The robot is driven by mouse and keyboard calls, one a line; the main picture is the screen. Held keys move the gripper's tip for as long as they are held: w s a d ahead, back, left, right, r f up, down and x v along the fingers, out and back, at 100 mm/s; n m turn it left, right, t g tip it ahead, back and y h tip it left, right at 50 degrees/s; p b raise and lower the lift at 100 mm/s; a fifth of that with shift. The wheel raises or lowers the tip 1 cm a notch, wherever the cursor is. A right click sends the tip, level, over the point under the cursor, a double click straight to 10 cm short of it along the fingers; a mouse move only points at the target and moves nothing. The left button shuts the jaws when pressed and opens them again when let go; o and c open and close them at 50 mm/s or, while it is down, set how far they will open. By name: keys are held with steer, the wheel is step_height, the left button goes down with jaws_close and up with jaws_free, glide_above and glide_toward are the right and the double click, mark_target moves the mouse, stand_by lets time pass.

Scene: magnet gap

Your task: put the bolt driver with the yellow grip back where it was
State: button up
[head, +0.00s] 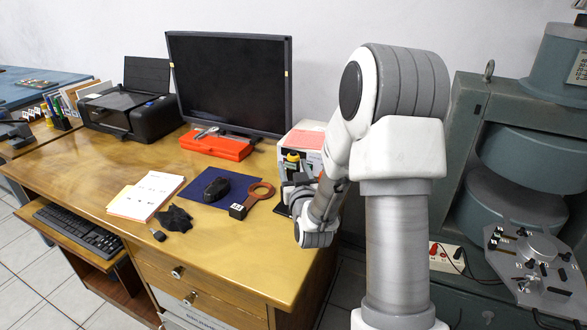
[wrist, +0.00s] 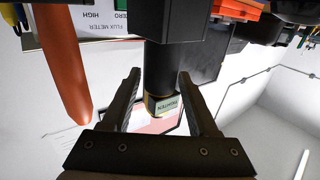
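The bolt driver with the yellow grip (head: 292,157) shows at the right end of the desk, just above my gripper (head: 296,183). In the wrist view, the driver's dark body (wrist: 161,68) runs between the two fingers of my gripper (wrist: 160,76). Its end has a yellow band and a pale label. My arm hides part of the driver in the head view. Where it stood before is not shown.
A white box (head: 302,138) with reddish paper stands behind my gripper. An orange handle (wrist: 62,72) is beside the fingers.

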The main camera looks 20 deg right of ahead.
steer(key=shift+o, duration=0.6)
steer(key=shift+r, duration=0.15)
steer(key=shift+s+p, duration=0.2)
steer(key=shift+p, duration=0.15)
steer(key=s, duration=0.3)
steer(key=s+a+p, duration=0.1)
steer(key=s, duration=0.1)
steer(key=shift+s+a+r, duration=0.1)
steer(key=shift+s+r, duration=0.1)
steer(key=shift+s, duration=0.2)
steer(key=shift+s+p, duration=0.15)
steer(key=shift+p, duration=1)
